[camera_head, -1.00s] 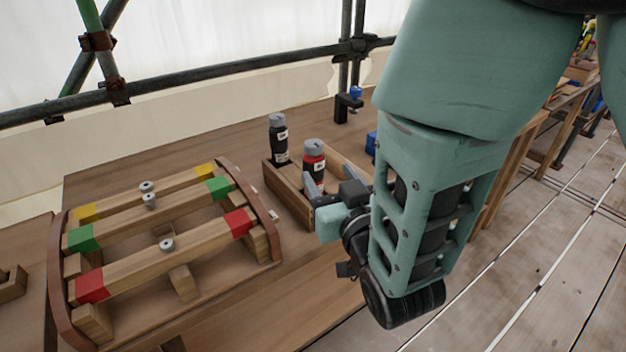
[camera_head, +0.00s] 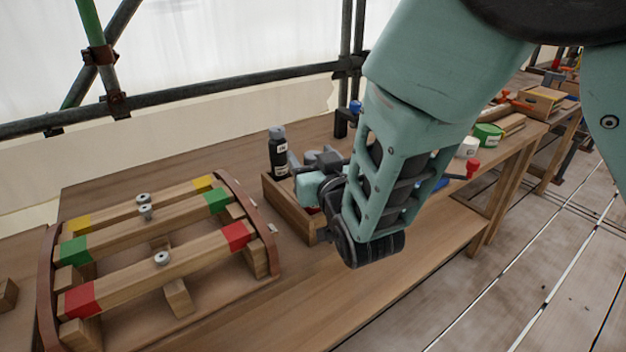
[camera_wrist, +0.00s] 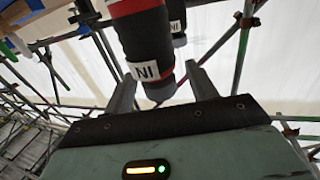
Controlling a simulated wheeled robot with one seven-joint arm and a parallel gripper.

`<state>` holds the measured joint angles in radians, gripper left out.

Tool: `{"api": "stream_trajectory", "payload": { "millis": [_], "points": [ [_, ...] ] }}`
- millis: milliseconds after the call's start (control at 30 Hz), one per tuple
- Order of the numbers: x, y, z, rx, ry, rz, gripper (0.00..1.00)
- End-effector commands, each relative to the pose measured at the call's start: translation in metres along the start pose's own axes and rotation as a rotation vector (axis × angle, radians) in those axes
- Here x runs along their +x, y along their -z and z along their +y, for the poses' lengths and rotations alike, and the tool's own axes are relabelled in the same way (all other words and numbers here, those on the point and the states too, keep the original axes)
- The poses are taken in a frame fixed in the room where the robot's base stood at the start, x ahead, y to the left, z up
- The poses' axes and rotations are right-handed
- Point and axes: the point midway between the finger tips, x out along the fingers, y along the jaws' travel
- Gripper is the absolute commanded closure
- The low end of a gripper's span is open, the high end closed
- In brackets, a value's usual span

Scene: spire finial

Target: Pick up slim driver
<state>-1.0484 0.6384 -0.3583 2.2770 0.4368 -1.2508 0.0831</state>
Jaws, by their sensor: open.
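Two driver-like tools with grey ends stand in a wooden box; which is the slim driver I cannot tell. The dark one (camera_head: 278,155) stands upright at the box's back left in the head view. The red and black one is almost wholly hidden behind my gripper (camera_head: 304,161) there. In the wrist view the red and black tool (camera_wrist: 143,42), with a white label, has its grey end between the two fingers of my open gripper (camera_wrist: 160,88). Contact is not clear. The dark tool (camera_wrist: 177,18) shows partly behind it.
The wooden box (camera_head: 287,209) sits on the workbench (camera_head: 335,285). To its left is a wooden rack (camera_head: 130,277) with yellow, green and red banded bars. A blue-topped clamp (camera_head: 355,107) stands behind. The bench front is clear.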

Motion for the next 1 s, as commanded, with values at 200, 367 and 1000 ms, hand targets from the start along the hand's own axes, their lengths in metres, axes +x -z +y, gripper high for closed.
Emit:
{"api": "stream_trajectory", "payload": {
  "millis": [200, 367, 1000],
  "points": [
    [0.014, -0.001, 0.001, 0.0, -0.001, 0.0, 0.43],
    [0.014, -0.001, 0.001, 0.001, -0.001, 0.0, 0.43],
    [0.014, 0.011, 0.0, 0.004, -0.001, 0.004, 1.0]
  ]
}}
